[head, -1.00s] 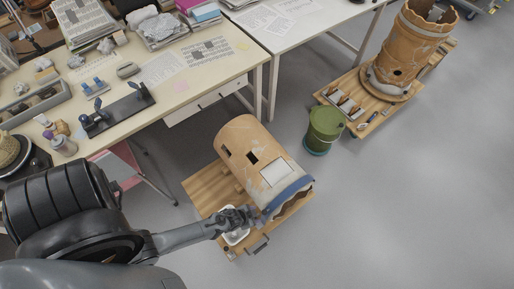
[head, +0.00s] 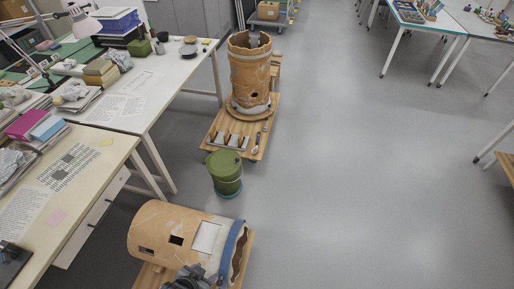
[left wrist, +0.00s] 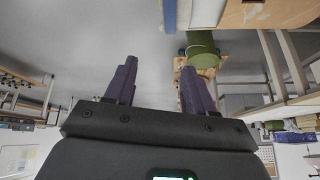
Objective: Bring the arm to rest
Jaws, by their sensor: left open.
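My left gripper (head: 188,279) shows at the bottom edge of the head view, in front of the near side of the lying clay vessel (head: 158,224). Its arm is mostly out of the picture. In the left wrist view its two dark fingers (left wrist: 157,75) stand apart with nothing between them. That view is upside down. The vessel has dark square holes, a white patch and a blue band near its right end, and it rests on a wooden board (head: 147,277). My right gripper is in neither view.
A green lidded bucket (head: 225,174) stands behind the vessel. Beyond it a tall upright clay vessel (head: 249,75) stands on a wheeled wooden board (head: 259,139) with sherds and tools. Tables (head: 180,82) line the left.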

